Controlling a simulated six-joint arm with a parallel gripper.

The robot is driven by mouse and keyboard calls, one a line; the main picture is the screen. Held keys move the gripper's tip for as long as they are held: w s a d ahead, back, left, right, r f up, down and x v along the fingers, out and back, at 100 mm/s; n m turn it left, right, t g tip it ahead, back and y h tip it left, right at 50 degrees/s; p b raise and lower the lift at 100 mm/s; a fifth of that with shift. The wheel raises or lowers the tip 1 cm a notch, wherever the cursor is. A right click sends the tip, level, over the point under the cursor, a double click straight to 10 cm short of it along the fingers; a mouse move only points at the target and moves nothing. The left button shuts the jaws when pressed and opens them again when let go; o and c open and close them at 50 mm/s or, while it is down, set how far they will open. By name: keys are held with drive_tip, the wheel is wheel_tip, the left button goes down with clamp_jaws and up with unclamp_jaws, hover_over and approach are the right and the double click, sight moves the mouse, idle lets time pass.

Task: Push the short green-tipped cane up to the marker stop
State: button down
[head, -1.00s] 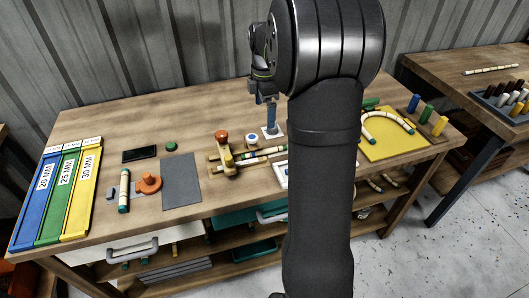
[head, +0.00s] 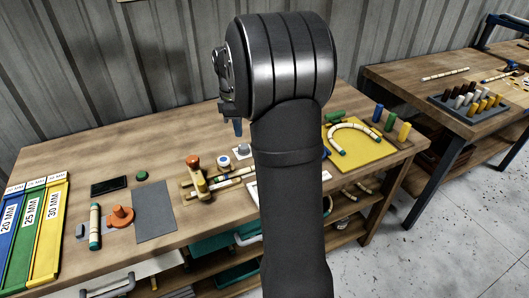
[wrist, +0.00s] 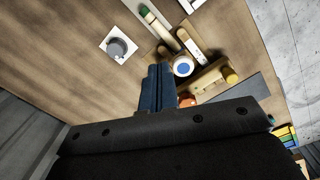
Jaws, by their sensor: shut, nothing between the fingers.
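My gripper (wrist: 157,88) is shut and empty; its blue fingers point down over the bench. In the head view its fingertips (head: 238,128) hang above a white plate with a grey peg (head: 242,151). A pale cane with a green tip (wrist: 158,26) lies beside a wooden bar in the wrist view, apart from the fingers. The cane in the wooden jig also shows in the head view (head: 234,174); my arm hides its right end. A blue-and-white round cap (wrist: 183,66) is near the bar's end. I cannot tell which part is the marker stop.
The wooden jig with an orange knob (head: 193,162) stands left of my arm. A grey mat (head: 154,212), an orange fixture (head: 121,216) and another green-tipped cane (head: 95,226) lie further left. A yellow board (head: 358,158) holds a bent cane at right. The back left bench is clear.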

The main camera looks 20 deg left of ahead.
drive_tip(key=w+d+f+m, duration=0.2)
drive_tip(key=f+m, duration=0.3)
drive_tip(key=m, duration=0.5)
drive_tip(key=w+d+f+m+t+h, duration=0.1)
drive_tip(key=w+d+f+m, duration=0.2)
drive_tip(key=m, duration=0.7)
drive_tip(key=w+d+f+m+t+h, duration=0.1)
drive_tip(key=w+d+f+m, duration=0.1)
drive_tip(key=f+m, duration=0.5)
drive_tip(key=shift+w+d+f+m, duration=0.15)
drive_tip(key=shift+w+f+m, duration=0.1)
drive_tip(key=shift+m, duration=0.6)
drive_tip(key=shift+w+d+f+m, duration=0.1)
drive_tip(key=shift+w+f+m, duration=0.1)
drive_tip(key=shift+m, duration=0.65)
drive_tip(key=shift+s+a+r, duration=0.2)
drive_tip(key=shift+s+a, duration=0.8)
drive_tip(key=shift+s, duration=0.05)
drive_tip(key=shift+s+a, duration=0.35)
